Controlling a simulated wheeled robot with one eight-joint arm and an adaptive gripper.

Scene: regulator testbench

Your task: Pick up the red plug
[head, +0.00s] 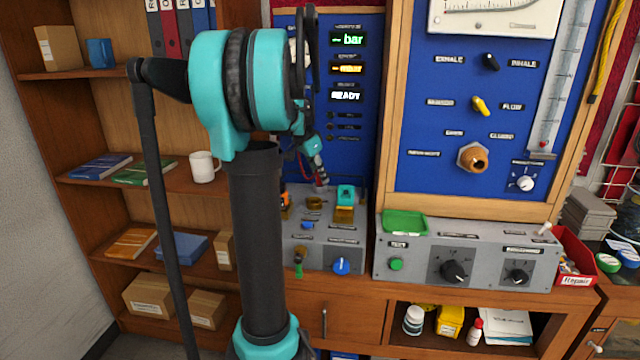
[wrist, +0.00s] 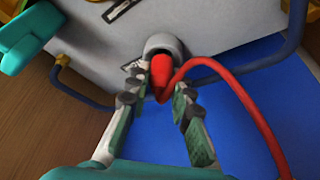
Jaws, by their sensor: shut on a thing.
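The red plug (wrist: 161,72) shows in the wrist view between the fingertips of my gripper (wrist: 157,92). My gripper is shut on it. The plug's far end is at a round grey socket (wrist: 163,43) on a grey panel; I cannot tell how deep it sits in there. A red cable (wrist: 235,82) curves from the plug to the right and down. In the head view my gripper (head: 317,166) is small, in front of the blue panel just above the left grey console (head: 325,255). The plug itself is not clear there.
Blue pipes (wrist: 290,40) run along the grey panel on both sides of the socket. A teal part (wrist: 28,38) is at the upper left of the wrist view. In the head view, a second grey console (head: 430,263) with a green tray (head: 405,222) stands to the right.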

